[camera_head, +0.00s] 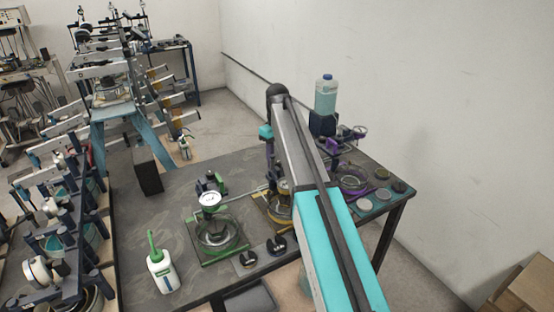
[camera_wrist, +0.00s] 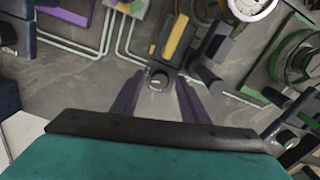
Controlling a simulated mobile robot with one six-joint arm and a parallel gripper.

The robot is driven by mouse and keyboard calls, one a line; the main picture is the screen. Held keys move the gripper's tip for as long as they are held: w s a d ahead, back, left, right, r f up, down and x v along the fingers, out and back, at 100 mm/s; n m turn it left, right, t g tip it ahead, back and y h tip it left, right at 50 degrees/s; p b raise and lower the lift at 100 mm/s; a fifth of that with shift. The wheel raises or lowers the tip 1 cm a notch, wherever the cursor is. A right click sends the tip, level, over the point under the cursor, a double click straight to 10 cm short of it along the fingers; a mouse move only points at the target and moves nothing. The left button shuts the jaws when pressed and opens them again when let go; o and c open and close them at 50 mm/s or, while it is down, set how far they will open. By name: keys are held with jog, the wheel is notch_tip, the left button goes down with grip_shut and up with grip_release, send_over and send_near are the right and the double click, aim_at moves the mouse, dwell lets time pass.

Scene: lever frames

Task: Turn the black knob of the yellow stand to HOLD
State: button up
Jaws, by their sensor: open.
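The yellow stand (camera_head: 272,216) is on the dark table between the green and purple stands, partly hidden by my arm in the head view. In the wrist view a yellow bar (camera_wrist: 176,40) of it shows near the top, with the small round black knob (camera_wrist: 158,79) just below. The knob has a pale mark; I cannot read its setting or any HOLD label. My gripper (camera_wrist: 159,88) is open, with its two dark purple fingers on either side of the knob. I cannot tell whether they touch it.
The green stand (camera_head: 221,238) with a white gauge (camera_head: 211,199) is to the left, the purple stand (camera_head: 352,180) to the right. A white bottle with a green spout (camera_head: 161,271) stands at the front left. A blue-capped bottle (camera_head: 326,95) is at the back. Pale pipes (camera_wrist: 75,42) run nearby.

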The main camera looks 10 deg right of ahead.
aim_at(277, 162)
jog(key=shift+r, duration=0.15)
notch_tip(277, 162, up, 14)
jog(key=b, duration=0.3)
jog(key=shift+f, duration=0.25)
jog(key=shift+s, duration=0.1)
dwell(0.5)
